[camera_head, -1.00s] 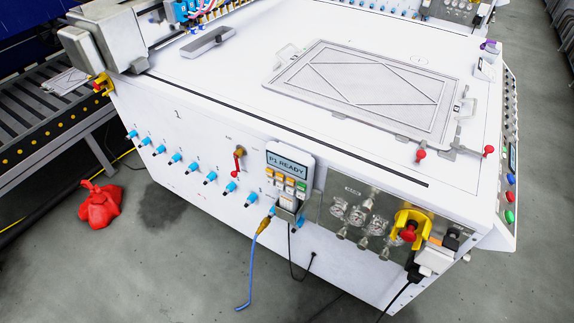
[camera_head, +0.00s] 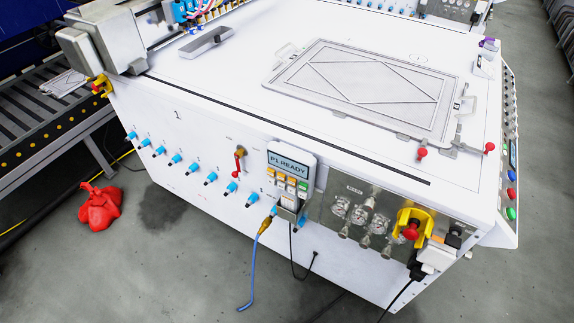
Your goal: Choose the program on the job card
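A grey control pendant (camera_head: 291,170) hangs on the front face of the white machine. Its screen (camera_head: 289,162) reads "P1 READY". Below the screen are several small buttons (camera_head: 288,183), some orange, some pale, one green. A small white stand (camera_head: 484,65) with a purple item on top is at the machine's right rear edge; I cannot tell whether it holds the job card. No card text is readable. Neither of my grippers is in view.
A framed plate (camera_head: 370,88) lies on the white machine top (camera_head: 230,85). A yellow-and-red emergency stop (camera_head: 411,231), glass gauges (camera_head: 360,213) and a red lever (camera_head: 238,163) are on the front. A red bag (camera_head: 99,206) lies on the floor near a roller conveyor (camera_head: 35,115). Floor in front is mostly clear.

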